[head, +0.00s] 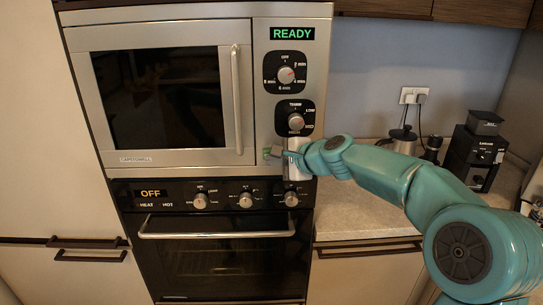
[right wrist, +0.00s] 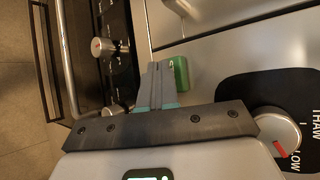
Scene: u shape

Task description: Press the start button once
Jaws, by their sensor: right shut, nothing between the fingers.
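The microwave (head: 165,100) is set in the cabinet wall, its door closed and its display (head: 291,33) reading READY in green. The green start button (head: 266,154) is low on its control panel, below the knobs. It also shows in the right wrist view (right wrist: 180,73), standing out from the metal panel. My right gripper (head: 275,153) is at the lower panel, just right of the button. Its fingers (right wrist: 157,80) are shut and empty, with their tips close beside the button. I cannot tell whether they touch it. My left gripper is not in view.
Two round knobs (head: 286,75) (head: 296,122) sit above the button. The oven (head: 215,250) below shows OFF and has its own knobs and a bar handle. A kettle (head: 403,140) and a black coffee machine (head: 474,150) stand on the counter at right, behind my right arm.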

